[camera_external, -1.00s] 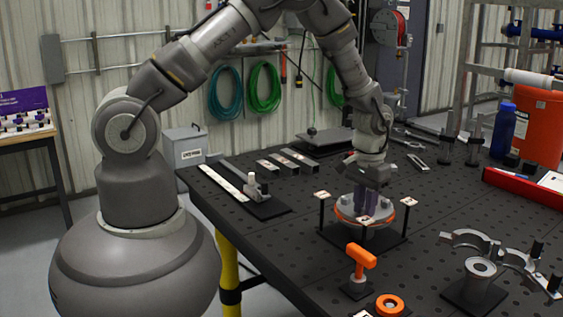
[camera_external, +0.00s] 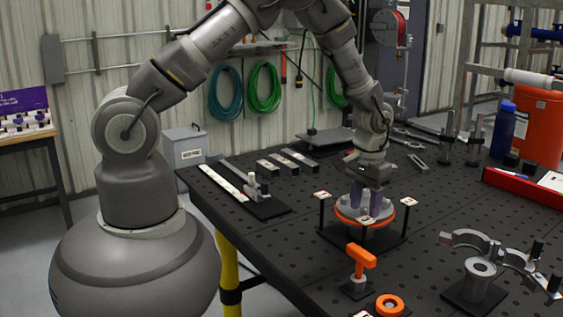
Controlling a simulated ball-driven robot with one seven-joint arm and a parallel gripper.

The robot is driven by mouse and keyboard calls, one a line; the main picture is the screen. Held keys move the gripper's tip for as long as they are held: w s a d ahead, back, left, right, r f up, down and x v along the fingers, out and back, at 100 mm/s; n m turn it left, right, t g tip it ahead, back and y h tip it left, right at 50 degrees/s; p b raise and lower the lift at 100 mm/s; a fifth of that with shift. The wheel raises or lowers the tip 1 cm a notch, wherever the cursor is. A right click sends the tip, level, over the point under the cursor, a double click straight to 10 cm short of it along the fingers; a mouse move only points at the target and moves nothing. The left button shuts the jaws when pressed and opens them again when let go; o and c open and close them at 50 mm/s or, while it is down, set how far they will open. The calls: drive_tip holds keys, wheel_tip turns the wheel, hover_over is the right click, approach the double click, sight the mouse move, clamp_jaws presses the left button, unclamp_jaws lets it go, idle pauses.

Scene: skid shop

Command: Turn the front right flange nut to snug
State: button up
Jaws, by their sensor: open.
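A round grey flange with an orange ring (camera_external: 347,219) sits on a dark base plate (camera_external: 392,241) on the black perforated table. Small white tags on posts stand around it. My gripper (camera_external: 367,212) points straight down over the flange, with its fingertips low at the flange's top face. The nuts are too small, or too hidden by the fingers, to tell apart, so I cannot see whether the fingers are around the front right nut.
An orange T-handled tool (camera_external: 361,257) and an orange ring (camera_external: 389,304) stand in front of the flange. A grey clamp fixture (camera_external: 478,268) is at the right front. A blue bottle (camera_external: 502,131) and a red tray (camera_external: 520,187) are at the right. Table left of the flange is partly clear.

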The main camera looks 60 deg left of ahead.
wheel_tip(320, 180, up, 8)
drive_tip(key=shift+f+p, duration=0.25)
drive_tip(key=shift+p, duration=0.15)
drive_tip(key=w+r+t+b, duration=0.3)
drive_tip(key=w+r+b, duration=0.2)
drive_tip(key=r, duration=0.2)
wheel_tip(320, 180, up, 14)
drive_tip(key=r+t+h+b, duration=0.1)
drive_tip(key=t+b, duration=0.4)
hover_over(365, 208)
drive_tip(key=w+a, duration=0.5)
drive_tip(key=w, duration=0.2)
drive_tip(key=s+a+r+t+b, duration=0.1)
drive_tip(key=s+r, duration=0.3)
drive_tip(key=r, duration=0.4)
drive_tip(key=s+a+r+t+b, duration=0.2)
drive_tip(key=s+r+t+b, duration=0.2)
drive_tip(key=r, duration=0.4)
drive_tip(key=s+a+r+m+t+y+b, duration=0.1)
drive_tip(key=s+a+r+t+b, duration=0.1)
drive_tip(key=s+r, duration=0.4)
wheel_tip(365, 208, up, 2)
drive_tip(key=shift+a+r+b, duration=0.1)
drive_tip(key=shift+a+b, duration=0.1)
drive_tip(key=shift+b, duration=0.25)
drive_tip(key=shift+s, duration=0.1)
